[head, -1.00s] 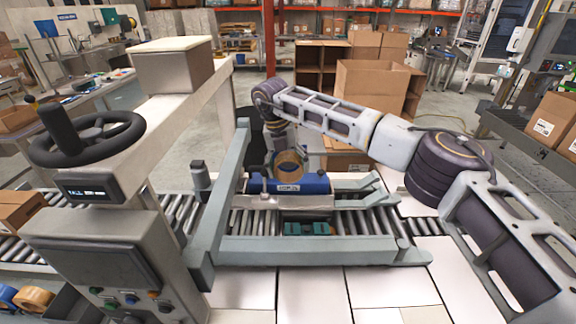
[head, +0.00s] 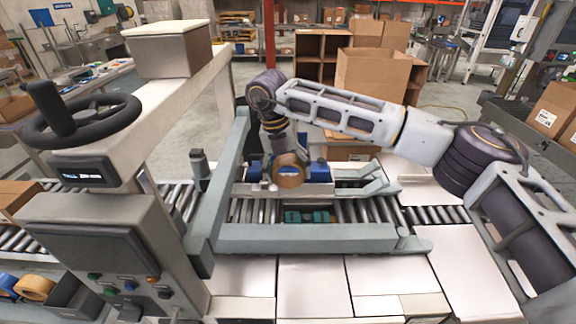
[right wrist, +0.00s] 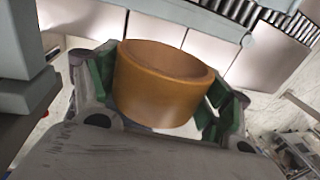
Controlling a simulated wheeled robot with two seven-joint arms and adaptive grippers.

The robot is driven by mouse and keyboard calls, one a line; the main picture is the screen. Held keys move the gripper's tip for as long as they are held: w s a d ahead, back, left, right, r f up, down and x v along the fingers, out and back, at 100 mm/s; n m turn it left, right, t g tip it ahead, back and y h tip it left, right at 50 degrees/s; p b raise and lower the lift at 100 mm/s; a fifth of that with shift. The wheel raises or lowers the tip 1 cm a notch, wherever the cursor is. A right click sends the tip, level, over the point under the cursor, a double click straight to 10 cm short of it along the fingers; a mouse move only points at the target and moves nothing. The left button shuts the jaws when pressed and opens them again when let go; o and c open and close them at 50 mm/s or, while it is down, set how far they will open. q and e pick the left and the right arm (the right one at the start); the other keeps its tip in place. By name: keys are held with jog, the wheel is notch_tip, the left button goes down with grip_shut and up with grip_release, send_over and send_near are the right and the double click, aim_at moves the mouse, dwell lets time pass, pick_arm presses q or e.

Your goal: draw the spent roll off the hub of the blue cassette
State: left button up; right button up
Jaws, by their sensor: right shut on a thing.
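The blue cassette (head: 319,172) sits on the grey cradle over the roller conveyor, in the middle of the head view. The tan spent roll (head: 290,176) is in front of the cassette's face and hides its middle and the hub. My right gripper (head: 284,158) reaches down from behind and above, mostly hidden by its wrist. In the right wrist view the roll (right wrist: 163,95) sits between the green-padded fingers of my right gripper (right wrist: 160,88), shut on its sides. No hub or cassette shows there. My left gripper is not in view.
A grey frame rail (head: 305,238) runs in front of the cradle, with a teal block (head: 306,217) behind it. A post with a black handwheel (head: 85,130) stands at the left. White panels (head: 310,285) lie clear in front.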

jog(key=s+p, duration=0.3)
jog(key=s, duration=1.1)
jog(key=shift+s, duration=0.2)
dwell(0.6)
